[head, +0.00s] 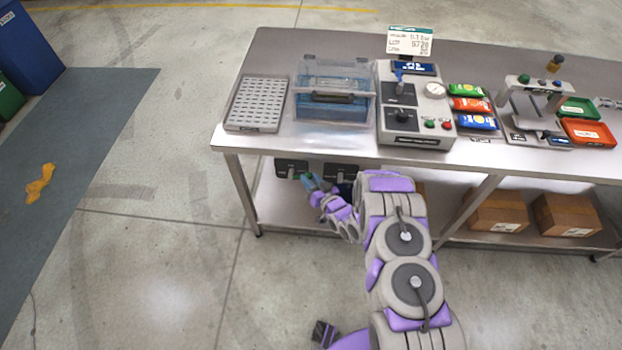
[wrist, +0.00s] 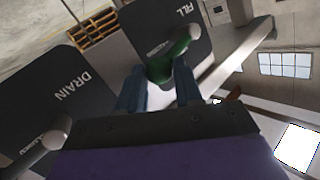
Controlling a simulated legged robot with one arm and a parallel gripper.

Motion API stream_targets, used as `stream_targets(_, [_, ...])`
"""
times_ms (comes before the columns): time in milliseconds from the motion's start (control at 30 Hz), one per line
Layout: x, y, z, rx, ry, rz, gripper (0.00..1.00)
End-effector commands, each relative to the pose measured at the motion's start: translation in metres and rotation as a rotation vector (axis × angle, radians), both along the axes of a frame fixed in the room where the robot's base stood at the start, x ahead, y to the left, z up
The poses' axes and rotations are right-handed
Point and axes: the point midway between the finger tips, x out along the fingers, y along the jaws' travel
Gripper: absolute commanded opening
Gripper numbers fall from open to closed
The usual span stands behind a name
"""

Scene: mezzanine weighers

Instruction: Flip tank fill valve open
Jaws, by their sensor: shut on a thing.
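The fill valve has a dark plate (wrist: 150,22) marked FILL in the wrist view, with a pale grey pivot knob. Its green handle (wrist: 172,62) sits between the two blue fingers of my gripper (wrist: 160,88), which is shut on it. A second dark plate (wrist: 65,95) marked DRAIN lies to the left, with its own pale knob. In the head view my gripper (head: 311,184) is below the table's front edge, beside two dark valve plates; one is the left plate (head: 285,164). Their labels are too small to read there, and my arm partly covers that area.
The metal table (head: 270,60) carries a grey rack (head: 257,103), a clear blue box (head: 334,90), a control unit (head: 412,125) and coloured packets (head: 470,104). Cardboard boxes (head: 497,211) stand on the lower shelf.

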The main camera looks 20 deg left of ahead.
Motion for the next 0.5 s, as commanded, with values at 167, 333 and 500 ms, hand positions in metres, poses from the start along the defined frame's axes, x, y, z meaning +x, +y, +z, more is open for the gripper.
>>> stream_targets(167, [0.003,0.002,0.020,-0.159,-0.042,-0.008,0.00])
stream_targets(333, [0.000,0.009,0.030,-0.317,-0.078,-0.004,0.00])
stream_targets(500, [-0.002,0.018,0.039,-0.467,-0.116,-0.003,0.00])
